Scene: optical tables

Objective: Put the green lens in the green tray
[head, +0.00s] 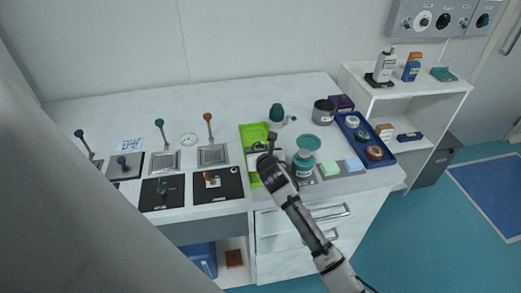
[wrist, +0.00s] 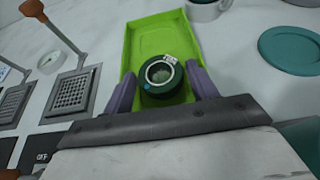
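The green lens (wrist: 162,78) is a short dark-green ring with a pale glass centre and a small white label. It sits between the two purple fingers of my gripper (wrist: 161,80), which meet its sides. The bright green tray (wrist: 150,25) is behind and below the lens in the wrist view. The tray (head: 252,133) also shows on the bench in the head view, partly covered by my gripper (head: 266,150). I cannot tell whether the lens touches the tray floor.
Left of the tray are levers on grated plates (head: 213,154) and black panels (head: 217,184). To the right stand a teal jar (head: 304,163), a teal disc (head: 309,142), a grey cup (head: 324,112) and a blue tray (head: 388,151) with several round parts.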

